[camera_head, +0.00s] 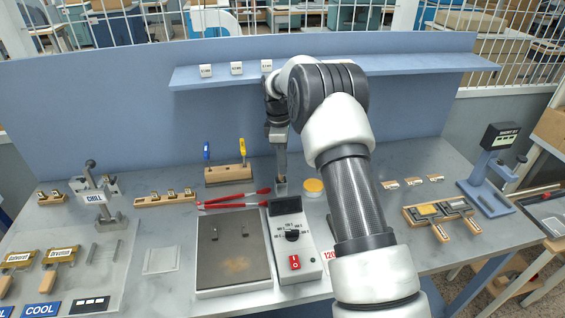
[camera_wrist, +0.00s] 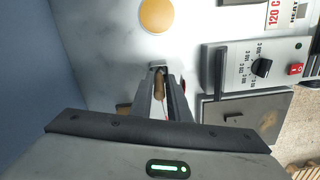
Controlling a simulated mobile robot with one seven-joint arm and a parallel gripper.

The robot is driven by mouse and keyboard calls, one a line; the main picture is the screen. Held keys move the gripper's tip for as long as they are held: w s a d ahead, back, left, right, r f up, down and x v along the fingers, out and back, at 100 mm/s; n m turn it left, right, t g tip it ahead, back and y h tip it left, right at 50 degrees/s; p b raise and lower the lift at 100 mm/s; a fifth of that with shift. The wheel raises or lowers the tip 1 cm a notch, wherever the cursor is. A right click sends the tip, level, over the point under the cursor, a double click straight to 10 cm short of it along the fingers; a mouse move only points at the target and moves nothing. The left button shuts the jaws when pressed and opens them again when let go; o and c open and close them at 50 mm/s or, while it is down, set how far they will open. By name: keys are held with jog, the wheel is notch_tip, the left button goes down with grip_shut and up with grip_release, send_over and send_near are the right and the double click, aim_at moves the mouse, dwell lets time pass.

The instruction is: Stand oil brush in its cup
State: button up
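My gripper (camera_head: 281,172) points down over the back middle of the bench. In the wrist view my gripper (camera_wrist: 161,78) has its two fingers on either side of a brown wooden handle, the oil brush (camera_wrist: 159,87), and looks shut on it. The brush's lower end is hidden. A small grey metal cup (camera_head: 281,188) is right below the fingertips in the head view; in the wrist view the cup's rim (camera_wrist: 157,65) shows just beyond them. The brush looks upright over or in the cup; I cannot tell how deep it sits.
A round orange-topped tin (camera_head: 314,187) stands right of the cup. Red-handled tongs (camera_head: 235,200) lie to the left. The hot plate (camera_head: 233,252) and its control box (camera_head: 291,240) are in front. A wooden rack (camera_head: 228,175) with blue and yellow tools stands behind left.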

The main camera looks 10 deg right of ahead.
jog(key=o, duration=0.3)
jog(key=r, duration=0.7)
jog(key=shift+w+a+r, duration=0.1)
jog(key=shift+a+r, duration=0.1)
jog(key=shift+r, duration=0.1)
jog(key=shift+f, duration=0.1)
